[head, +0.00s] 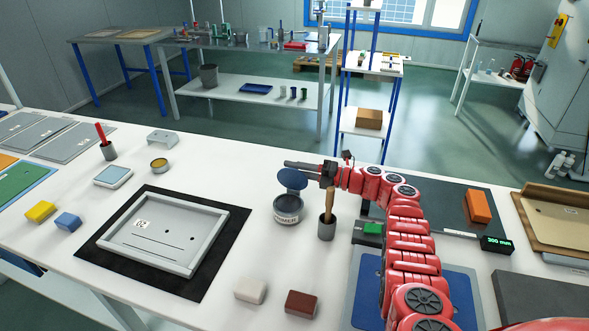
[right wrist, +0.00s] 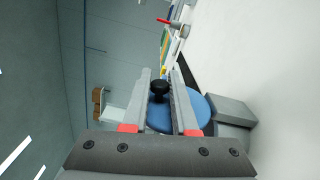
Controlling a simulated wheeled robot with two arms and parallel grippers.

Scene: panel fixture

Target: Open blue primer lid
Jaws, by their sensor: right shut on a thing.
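In the right wrist view, the blue lid (right wrist: 197,106) has a black knob (right wrist: 159,87) between my fingers. My right gripper (head: 290,164) reaches in from the right and is shut on this knob; it also shows in the right wrist view (right wrist: 161,80). My left gripper is not in view.
A grey cup with a wooden-handled tool (head: 327,228) stands close right of the can, below my right wrist. A grey panel (head: 163,238) lies on a black mat to the left. White (head: 250,290) and brown (head: 300,304) blocks lie in front. The white table around the can's front is clear.

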